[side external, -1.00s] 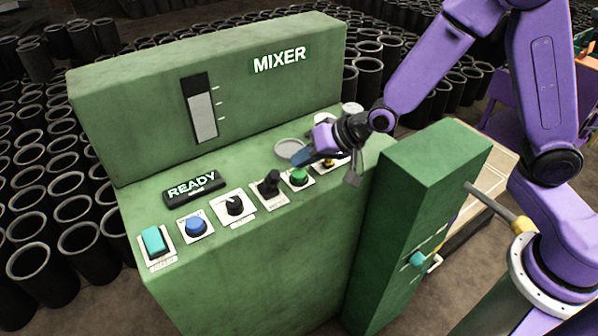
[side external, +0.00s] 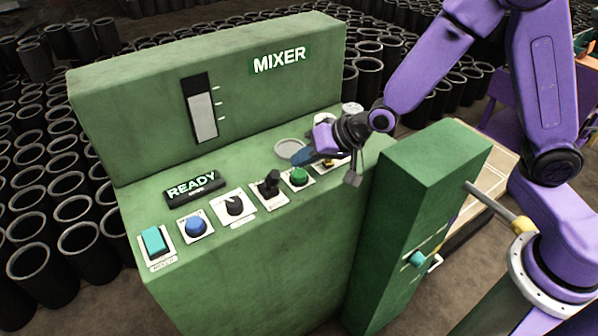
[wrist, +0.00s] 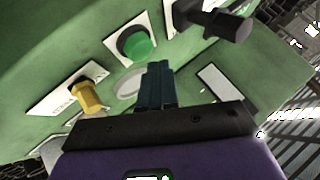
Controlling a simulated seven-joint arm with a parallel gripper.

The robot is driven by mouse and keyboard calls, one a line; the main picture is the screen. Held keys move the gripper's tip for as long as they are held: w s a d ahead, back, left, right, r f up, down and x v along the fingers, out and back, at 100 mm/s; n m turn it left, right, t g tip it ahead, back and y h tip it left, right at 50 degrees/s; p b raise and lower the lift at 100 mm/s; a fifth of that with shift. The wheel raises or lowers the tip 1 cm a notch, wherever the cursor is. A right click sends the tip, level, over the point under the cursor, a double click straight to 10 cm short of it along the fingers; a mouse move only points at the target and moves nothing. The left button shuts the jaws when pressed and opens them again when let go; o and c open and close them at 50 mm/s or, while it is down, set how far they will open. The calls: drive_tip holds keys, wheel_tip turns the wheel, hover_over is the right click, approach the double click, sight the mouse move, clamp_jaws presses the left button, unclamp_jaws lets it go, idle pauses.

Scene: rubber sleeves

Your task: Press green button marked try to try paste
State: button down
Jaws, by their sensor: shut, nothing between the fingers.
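The green button (side external: 299,176) is a round cap on a white plate, on the sloping panel of the green mixer (side external: 130,190). In the wrist view the green button (wrist: 137,46) stands just beyond my fingertips and a little to their left. My gripper (side external: 300,158) is shut and empty, with its dark blue fingers over the panel close to the green button. In the wrist view the shut fingers (wrist: 157,66) look apart from the button, though the exact gap is hard to tell. No "try" marking is readable.
A yellow knob (wrist: 88,96) and a black lever switch (side external: 269,185) flank the green button. A black dial (side external: 234,206), blue button (side external: 196,226) and teal switch (side external: 155,242) sit further left. The display (side external: 193,189) reads READY. A green cabinet (side external: 420,220) stands at right.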

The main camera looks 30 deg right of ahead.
sight(304, 174)
drive_tip(key=shift+f, duration=0.15)
drive_tip(key=shift+f, duration=0.3)
drive_tip(key=shift+f, duration=0.4)
idle(0.8)
drive_tip(key=shift+r, duration=0.85)
drive_tip(key=shift+r, duration=2.5)
